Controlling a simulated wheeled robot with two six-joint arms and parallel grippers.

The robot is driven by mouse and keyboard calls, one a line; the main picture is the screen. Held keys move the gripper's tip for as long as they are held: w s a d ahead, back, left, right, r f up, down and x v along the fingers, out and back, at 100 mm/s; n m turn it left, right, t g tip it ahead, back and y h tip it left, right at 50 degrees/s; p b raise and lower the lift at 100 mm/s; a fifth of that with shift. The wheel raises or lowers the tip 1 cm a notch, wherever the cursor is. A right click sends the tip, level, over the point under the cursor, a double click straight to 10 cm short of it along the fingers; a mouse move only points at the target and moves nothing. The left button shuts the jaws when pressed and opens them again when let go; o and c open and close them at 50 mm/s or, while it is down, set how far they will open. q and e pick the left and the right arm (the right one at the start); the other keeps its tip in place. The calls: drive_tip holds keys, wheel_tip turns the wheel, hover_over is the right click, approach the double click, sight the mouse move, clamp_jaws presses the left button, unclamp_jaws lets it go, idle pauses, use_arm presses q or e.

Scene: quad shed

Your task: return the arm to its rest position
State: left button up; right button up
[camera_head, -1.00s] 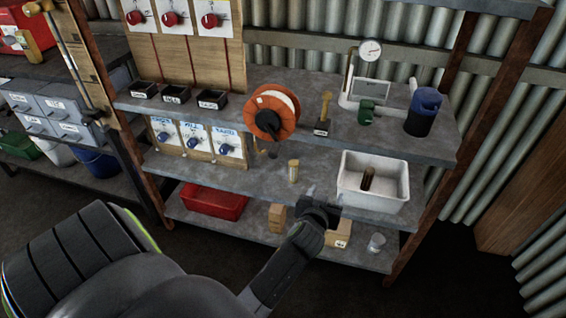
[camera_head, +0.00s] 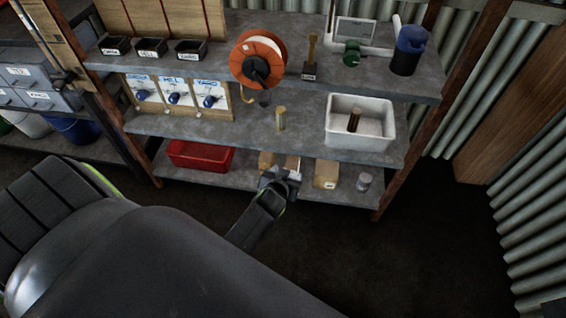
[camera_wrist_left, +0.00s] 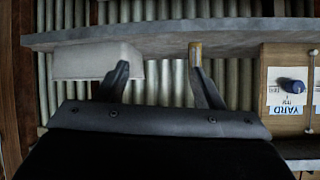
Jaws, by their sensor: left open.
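My left gripper (camera_head: 281,172) reaches in from the lower left. In the head view it overlaps the front edge of the lowest shelf and partly hides a cardboard box there. In the left wrist view the left gripper (camera_wrist_left: 160,72) has its two fingers spread, with nothing between them. That view appears upside down. Beyond the fingers it shows the white basin (camera_wrist_left: 85,62), the edge of the middle shelf (camera_wrist_left: 240,33) and the panel labelled YARD (camera_wrist_left: 289,95). My right gripper is not in view.
The middle shelf holds a brass cylinder (camera_head: 281,119) and a white basin (camera_head: 348,137) with a dark brown object inside. A red tray (camera_head: 200,156), boxes and a small can (camera_head: 364,182) are on the lowest shelf. An orange reel (camera_head: 258,58) stands above. The floor (camera_head: 420,260) at right is clear.

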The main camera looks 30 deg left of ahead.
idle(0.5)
use_arm(q)
drive_tip(key=s+f+m+g+h+p, duration=0.1)
drive_tip(key=s+f+g+p, duration=0.25)
drive_tip(key=s+f, duration=1.15)
drive_tip(key=s+a+f+g+p, duration=0.1)
drive_tip(key=s+f+g, duration=0.1)
drive_tip(key=s, duration=0.7)
drive_tip(key=s+f+g+p, duration=0.1)
drive_tip(key=s+f+g, duration=0.1)
drive_tip(key=s, duration=0.7)
drive_tip(key=s+a+f+g+h+p, duration=0.1)
drive_tip(key=s+f, duration=0.3)
drive_tip(key=s, duration=0.5)
drive_tip(key=shift+s+a+f+g, duration=0.25)
drive_tip(key=shift+s+a+g, duration=0.1)
drive_tip(key=shift+g, duration=0.3)
